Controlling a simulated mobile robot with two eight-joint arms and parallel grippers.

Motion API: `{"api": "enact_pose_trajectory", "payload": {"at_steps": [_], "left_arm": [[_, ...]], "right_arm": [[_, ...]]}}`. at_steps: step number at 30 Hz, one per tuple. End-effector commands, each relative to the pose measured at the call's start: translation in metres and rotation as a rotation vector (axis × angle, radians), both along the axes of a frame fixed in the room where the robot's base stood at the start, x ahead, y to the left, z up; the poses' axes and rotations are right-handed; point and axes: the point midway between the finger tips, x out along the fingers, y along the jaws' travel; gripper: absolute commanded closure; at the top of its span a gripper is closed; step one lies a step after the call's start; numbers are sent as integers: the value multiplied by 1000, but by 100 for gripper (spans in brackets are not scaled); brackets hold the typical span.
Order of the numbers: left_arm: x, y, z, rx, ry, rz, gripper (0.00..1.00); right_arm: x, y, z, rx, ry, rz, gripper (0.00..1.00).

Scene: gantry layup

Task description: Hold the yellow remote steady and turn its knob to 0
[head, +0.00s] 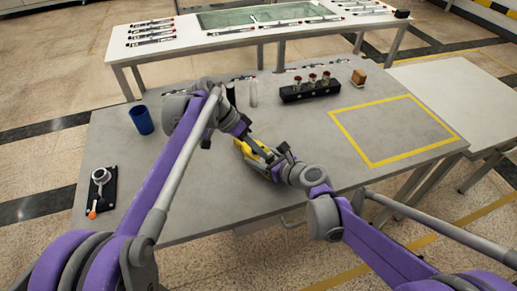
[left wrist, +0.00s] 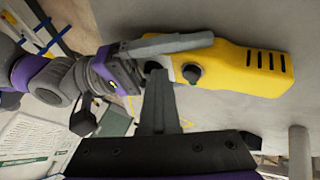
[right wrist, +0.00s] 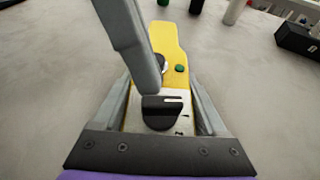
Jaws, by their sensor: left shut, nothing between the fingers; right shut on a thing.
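The yellow remote (head: 245,149) is above the grey table's front middle, with its end between my right gripper's fingers (head: 274,163). In the right wrist view, both fingers flank the body of the remote (right wrist: 164,38). A black knob (right wrist: 161,113) with a white mark pointing right sits on its pale panel. A dark round part (right wrist: 163,64), partly hidden, and a green button (right wrist: 180,69) lie farther along. My left gripper (head: 266,152) is shut and empty; its fingertips (right wrist: 148,90) are at the knob's far edge. I cannot tell whether they touch it.
A blue cup (head: 142,120) and a black stand with an orange-tipped part (head: 99,192) are at left. A black rack (head: 310,90) and a wooden block (head: 359,78) stand at the back. The yellow taped rectangle (head: 397,129) at right is empty.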

Motion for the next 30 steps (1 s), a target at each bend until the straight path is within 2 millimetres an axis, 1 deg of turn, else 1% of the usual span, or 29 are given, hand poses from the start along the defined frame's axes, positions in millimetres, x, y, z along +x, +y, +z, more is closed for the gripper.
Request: {"api": "enact_pose_trajectory", "payload": {"at_steps": [8, 24, 30], "left_arm": [[-9, -5, 0, -3, 2, 110, 100], [-23, -9, 0, -6, 6, 539, 100], [-25, -10, 0, -8, 9, 595, 100]], "right_arm": [[0, 1, 0, 1, 0, 2, 100], [0, 4, 1, 2, 0, 7, 100], [0, 4, 1, 3, 1, 9, 100]]}}
